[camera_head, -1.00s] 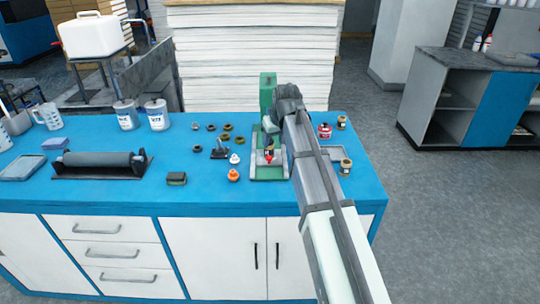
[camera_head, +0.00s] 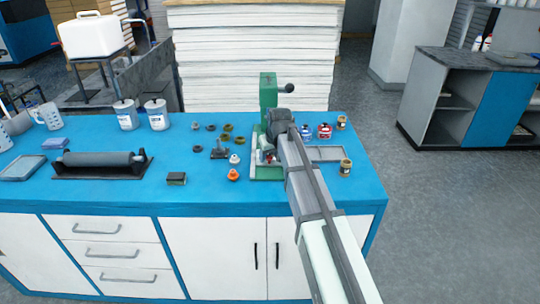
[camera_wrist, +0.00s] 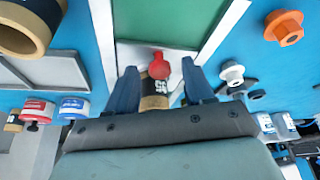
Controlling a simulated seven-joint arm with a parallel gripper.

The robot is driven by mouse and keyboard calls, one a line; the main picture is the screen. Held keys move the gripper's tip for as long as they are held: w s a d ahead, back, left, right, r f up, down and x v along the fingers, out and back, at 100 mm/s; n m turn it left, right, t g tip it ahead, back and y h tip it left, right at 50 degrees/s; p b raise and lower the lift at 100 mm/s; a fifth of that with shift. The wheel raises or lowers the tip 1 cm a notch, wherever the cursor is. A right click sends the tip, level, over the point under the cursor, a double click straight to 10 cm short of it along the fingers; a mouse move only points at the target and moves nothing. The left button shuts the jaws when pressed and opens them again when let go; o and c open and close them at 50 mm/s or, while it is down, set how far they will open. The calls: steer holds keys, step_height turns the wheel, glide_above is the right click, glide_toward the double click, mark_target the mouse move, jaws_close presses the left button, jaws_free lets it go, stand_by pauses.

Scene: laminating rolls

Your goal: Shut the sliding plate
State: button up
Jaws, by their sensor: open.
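The green press (camera_head: 268,95) stands at the right of the blue bench, with its light-edged base (camera_head: 264,174) in front. In the wrist view, a pale flat plate (camera_wrist: 133,53) lies against the green bed (camera_wrist: 155,18); it appears to be the sliding plate. A red knob (camera_wrist: 159,66) stands at it, just ahead of my fingertips. My gripper (camera_wrist: 161,88) is open, its two dark blue fingers on either side of a tan cylinder with a dark label (camera_wrist: 154,88). I cannot tell whether they touch it. In the head view my arm hides much of the plate.
Jars with red (camera_head: 325,131) and blue lids and small brown jars stand right of the press, beside a grey tray (camera_head: 328,153). Small knobs and rings (camera_head: 233,174) lie to its left. A black roller (camera_head: 100,160) is farther left. The front bench strip is clear.

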jaws_close()
stand_by(0.4)
